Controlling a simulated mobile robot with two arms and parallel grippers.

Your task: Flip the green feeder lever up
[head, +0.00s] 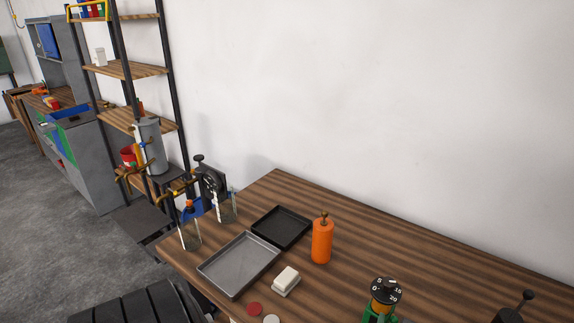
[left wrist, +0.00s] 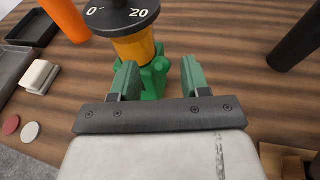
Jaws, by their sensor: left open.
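A device with a green base (left wrist: 154,82), a yellow-orange body (left wrist: 135,48) and a black numbered dial (left wrist: 122,14) stands upright just ahead of my left gripper (left wrist: 160,72) in the left wrist view. The gripper's two green-faced fingers are spread apart, with part of the green base showing between them and nothing clasped. I cannot tell whether they touch the base. In the head view the device's dial (head: 385,290) is at the bottom, its base cut off by the frame. I cannot make out a separate green lever. My right gripper is not in view.
On the wooden table (head: 450,285) are an orange cylinder (head: 321,242), a grey tray (head: 238,265), a black tray (head: 281,228), a white block (head: 286,280) and red and white discs. A black cylinder (left wrist: 296,36) stands to the device's right. Table between them is clear.

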